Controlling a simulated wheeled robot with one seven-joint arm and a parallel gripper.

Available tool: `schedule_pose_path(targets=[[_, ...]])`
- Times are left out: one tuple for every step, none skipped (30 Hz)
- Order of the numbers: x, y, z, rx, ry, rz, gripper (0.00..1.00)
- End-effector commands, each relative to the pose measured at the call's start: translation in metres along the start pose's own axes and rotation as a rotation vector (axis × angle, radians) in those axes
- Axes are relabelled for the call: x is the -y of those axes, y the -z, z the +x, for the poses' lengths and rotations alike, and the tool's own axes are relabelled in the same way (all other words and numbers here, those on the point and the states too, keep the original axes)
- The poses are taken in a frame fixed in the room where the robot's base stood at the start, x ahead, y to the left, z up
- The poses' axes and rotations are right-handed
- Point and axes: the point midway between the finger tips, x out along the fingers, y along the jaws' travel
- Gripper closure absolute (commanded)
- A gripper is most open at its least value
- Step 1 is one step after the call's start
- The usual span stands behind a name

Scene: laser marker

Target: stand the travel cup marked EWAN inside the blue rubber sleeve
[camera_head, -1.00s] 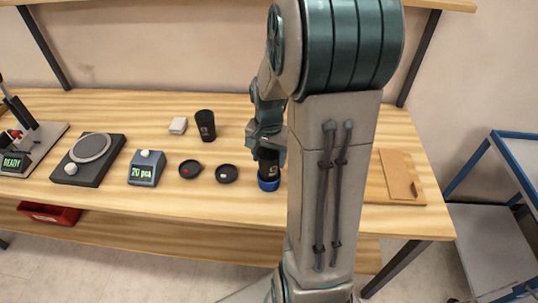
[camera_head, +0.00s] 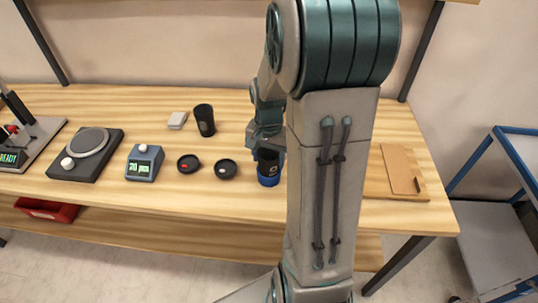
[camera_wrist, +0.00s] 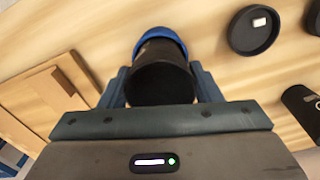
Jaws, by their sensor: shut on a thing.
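A black travel cup (camera_head: 267,161) stands in the blue rubber sleeve (camera_head: 269,180) near the front of the bench, partly hidden by my arm. My gripper (camera_head: 267,146) is at the cup's upper part. In the wrist view my gripper (camera_wrist: 162,88) has a finger on each side of the black cup (camera_wrist: 160,80) and is shut on it. The blue sleeve (camera_wrist: 160,36) shows as a band around the cup's far end in that view. The name on this cup cannot be read. A second black cup (camera_head: 205,120) stands farther back to the left.
Two dark lids (camera_head: 226,169) (camera_head: 188,163) lie left of the sleeve. A wooden board (camera_head: 400,172) lies right of my arm. A blue-framed cart (camera_head: 490,240) stands at the right.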

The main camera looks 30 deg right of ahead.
Motion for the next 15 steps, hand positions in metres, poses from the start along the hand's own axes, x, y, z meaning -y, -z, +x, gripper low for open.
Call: schedule_pose_path(targets=[[0.000,0.000,0.002,0.000,0.000,0.000,0.51],[0.000,0.000,0.003,0.000,0.000,0.000,0.51],[0.000,0.000,0.004,0.000,0.000,0.000,0.51],[0.000,0.000,0.005,0.000,0.000,0.000,0.51],[0.000,0.000,0.006,0.000,0.000,0.000,0.51],[0.000,0.000,0.007,0.000,0.000,0.000,0.51],[0.000,0.000,0.007,0.000,0.000,0.000,0.51],[0.000,0.000,0.008,0.000,0.000,0.000,0.51],[0.000,0.000,0.009,0.000,0.000,0.000,0.51],[0.000,0.000,0.010,0.000,0.000,0.000,0.51],[0.000,0.000,0.011,0.000,0.000,0.000,0.51],[0.000,0.000,0.012,0.000,0.000,0.000,0.51],[0.000,0.000,0.012,0.000,0.000,0.000,0.51],[0.000,0.000,0.012,0.000,0.000,0.000,0.40],[0.000,0.000,0.011,-0.001,0.000,0.000,0.28]])
